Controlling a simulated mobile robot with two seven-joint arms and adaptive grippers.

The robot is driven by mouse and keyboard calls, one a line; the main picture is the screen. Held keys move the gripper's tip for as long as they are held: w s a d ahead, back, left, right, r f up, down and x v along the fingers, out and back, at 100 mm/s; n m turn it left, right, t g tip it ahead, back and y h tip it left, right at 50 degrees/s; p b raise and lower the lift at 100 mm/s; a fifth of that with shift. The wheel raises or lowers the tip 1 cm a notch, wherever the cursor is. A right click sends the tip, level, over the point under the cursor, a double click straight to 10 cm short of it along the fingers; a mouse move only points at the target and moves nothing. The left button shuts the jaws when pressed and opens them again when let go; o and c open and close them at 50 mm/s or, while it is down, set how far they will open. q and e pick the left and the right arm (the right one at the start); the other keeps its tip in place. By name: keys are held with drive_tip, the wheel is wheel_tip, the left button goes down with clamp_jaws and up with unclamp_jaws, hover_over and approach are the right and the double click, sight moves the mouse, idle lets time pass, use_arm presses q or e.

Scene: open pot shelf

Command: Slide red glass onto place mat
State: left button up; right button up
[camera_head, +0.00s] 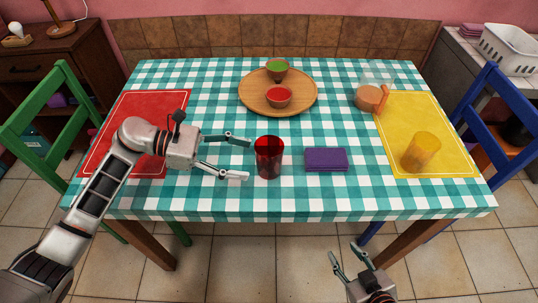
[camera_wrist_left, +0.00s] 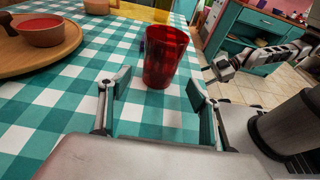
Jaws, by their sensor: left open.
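The red glass (camera_head: 269,158) stands upright on the checked tablecloth near the table's front edge. My left gripper (camera_head: 246,160) is open and empty, low over the cloth just left of the glass, its fingers pointing at it. In the left wrist view the red glass (camera_wrist_left: 165,57) stands just beyond the two spread fingertips (camera_wrist_left: 158,88), roughly centred between them. The red place mat (camera_head: 158,102) lies at the table's left end, partly under my left arm. A yellow place mat (camera_head: 415,112) lies at the right end. My right gripper (camera_head: 344,250) is open and empty, in front of the table.
A purple folded cloth (camera_head: 326,159) lies right of the glass. A round wooden tray (camera_head: 250,93) holds a red bowl (camera_head: 278,96) and a green bowl (camera_head: 277,70). A yellow glass (camera_head: 420,152) stands on the yellow mat; a clear jug (camera_head: 371,96) stands beside that mat.

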sight(257, 169)
use_arm(q)
drive_tip(key=x, duration=0.4)
drive_tip(key=shift+d+f, duration=0.2)
drive_tip(key=shift+d, duration=0.1)
drive_tip(key=shift+d+f+b, duration=0.2)
drive_tip(key=shift+d+b, duration=0.2)
drive_tip(key=shift+d, duration=0.55)
drive_tip(key=c, duration=0.8)
